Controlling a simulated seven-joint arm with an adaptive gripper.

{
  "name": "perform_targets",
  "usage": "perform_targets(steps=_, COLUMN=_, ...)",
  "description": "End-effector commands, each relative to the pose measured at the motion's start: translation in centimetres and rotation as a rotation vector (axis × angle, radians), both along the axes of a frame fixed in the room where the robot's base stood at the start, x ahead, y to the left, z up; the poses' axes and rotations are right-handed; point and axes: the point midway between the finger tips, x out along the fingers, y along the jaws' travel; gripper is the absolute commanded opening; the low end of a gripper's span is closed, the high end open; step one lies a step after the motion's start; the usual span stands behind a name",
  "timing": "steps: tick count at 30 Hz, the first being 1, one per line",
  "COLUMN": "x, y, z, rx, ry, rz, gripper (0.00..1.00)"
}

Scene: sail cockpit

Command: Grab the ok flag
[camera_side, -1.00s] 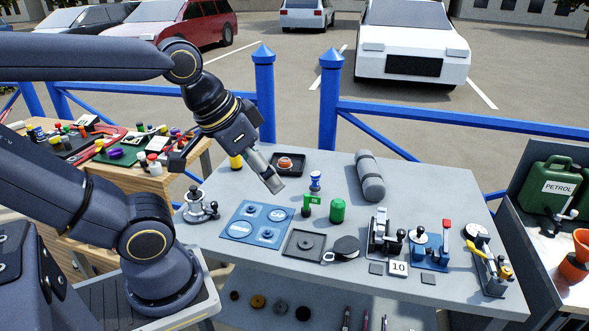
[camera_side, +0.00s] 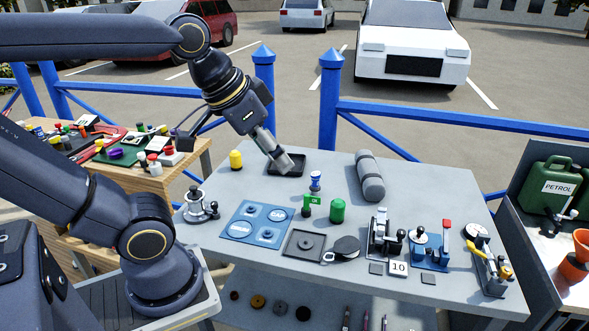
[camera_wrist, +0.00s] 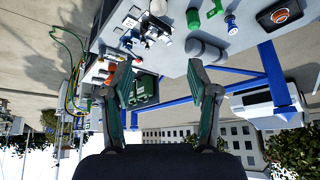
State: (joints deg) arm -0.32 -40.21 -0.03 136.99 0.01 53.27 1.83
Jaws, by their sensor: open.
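The ok flag (camera_side: 315,200) is a small green flag with white lettering on a short upright stand, in the middle of the grey table in the side view. It also shows small at the top of the wrist view (camera_wrist: 215,8). My gripper (camera_side: 282,164) is above and behind the flag, to its left, apart from it and over the black tray. In the wrist view my gripper (camera_wrist: 160,82) has its two fingers spread with nothing between them. The flag is not between the fingers.
A green cylinder (camera_side: 337,211) stands close right of the flag, and a blue-and-white piece (camera_side: 315,181) stands just behind it. A blue panel (camera_side: 241,233) lies to its left. The black tray (camera_side: 299,160) is partly hidden by my gripper. A grey roll (camera_side: 370,176) lies farther right.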

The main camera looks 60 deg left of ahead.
Motion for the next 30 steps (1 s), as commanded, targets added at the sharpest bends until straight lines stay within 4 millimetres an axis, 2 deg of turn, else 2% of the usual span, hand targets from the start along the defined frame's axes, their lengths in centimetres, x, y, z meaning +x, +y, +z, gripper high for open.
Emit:
perform_targets(steps=1, x=1.6, y=0.4, z=0.9, rx=0.004, ry=0.015, rz=0.009, gripper=0.6)
perform_targets(steps=4, x=5.2, y=1.8, z=1.9, rx=0.011, ry=0.064, rz=0.041, gripper=0.6)
perform_targets(steps=8, x=10.5, y=4.7, z=1.2, rx=0.009, ry=0.154, rz=0.101, gripper=0.6)
perform_targets(steps=12, x=15.5, y=9.0, z=-2.2, rx=-0.009, ry=0.267, rz=0.175, gripper=0.6)
perform_targets(steps=15, x=17.8, y=12.2, z=-5.7, rx=-0.03, ry=0.347, rz=0.226, gripper=0.6)
perform_targets(steps=18, x=18.8, y=14.8, z=-9.3, rx=-0.054, ry=0.417, rz=0.271, gripper=0.6)
perform_targets(steps=21, x=18.8, y=16.4, z=-12.2, rx=-0.076, ry=0.473, rz=0.305, gripper=0.6)
perform_targets(steps=26, x=17.9, y=17.5, z=-15.0, rx=-0.096, ry=0.522, rz=0.332, gripper=0.6)
perform_targets(steps=30, x=17.8, y=17.4, z=-17.4, rx=-0.097, ry=0.523, rz=0.333, gripper=0.6)
